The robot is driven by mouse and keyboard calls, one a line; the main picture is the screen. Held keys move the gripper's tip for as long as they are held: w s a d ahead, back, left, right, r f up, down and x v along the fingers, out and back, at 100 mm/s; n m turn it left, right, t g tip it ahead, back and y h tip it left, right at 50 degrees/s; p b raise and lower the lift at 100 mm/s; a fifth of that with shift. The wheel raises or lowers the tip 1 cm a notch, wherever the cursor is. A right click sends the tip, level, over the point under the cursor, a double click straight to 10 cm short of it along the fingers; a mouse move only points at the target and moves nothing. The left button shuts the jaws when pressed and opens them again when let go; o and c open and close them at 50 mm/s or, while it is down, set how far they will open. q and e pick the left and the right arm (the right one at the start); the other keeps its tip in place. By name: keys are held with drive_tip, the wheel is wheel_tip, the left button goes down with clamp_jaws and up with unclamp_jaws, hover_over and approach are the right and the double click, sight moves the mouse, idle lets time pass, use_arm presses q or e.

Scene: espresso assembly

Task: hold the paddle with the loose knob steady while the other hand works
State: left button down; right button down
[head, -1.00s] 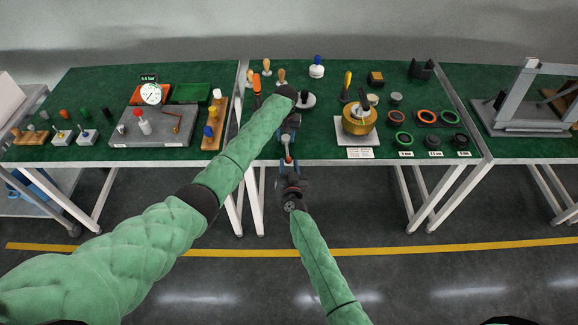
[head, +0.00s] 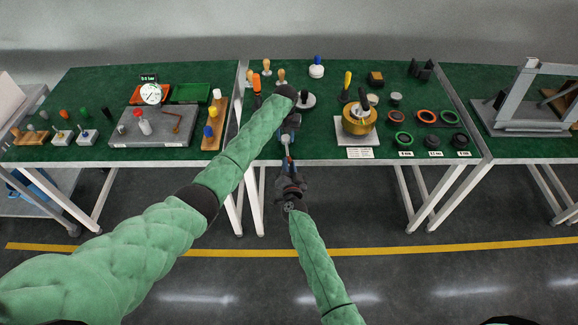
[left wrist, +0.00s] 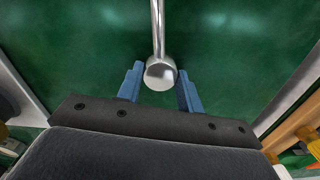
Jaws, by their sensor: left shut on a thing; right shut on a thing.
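In the left wrist view a shiny metal rod with a round end (left wrist: 159,74) lies between the blue fingers of my left gripper (left wrist: 160,91), over green table surface. It appears to be part of the paddle; I cannot make out a loose knob. In the head view my left gripper (head: 287,143) is shut on it at the table's front edge, and the held part is too small to read clearly. My right gripper (head: 289,172) is just below, in front of the edge and close to the left fingertips. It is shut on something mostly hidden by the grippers.
A brass-coloured pot (head: 354,126) stands on a white plate to the right, with several rings beyond it. A wooden rack (head: 214,137) and a grey slab (head: 168,138) are to the left. Wooden-handled tools (head: 281,74) stand behind my left wrist. The floor in front is clear.

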idle(0.4)
drive_tip(key=c, duration=1.2)
unclamp_jaws()
drive_tip(key=s, duration=0.7)
drive_tip(key=shift+s+d, duration=0.25)
drive_tip(key=shift+d, duration=0.1)
use_arm(q)
drive_tip(key=c, duration=0.8)
unclamp_jaws()
drive_tip(key=shift+c, duration=0.2)
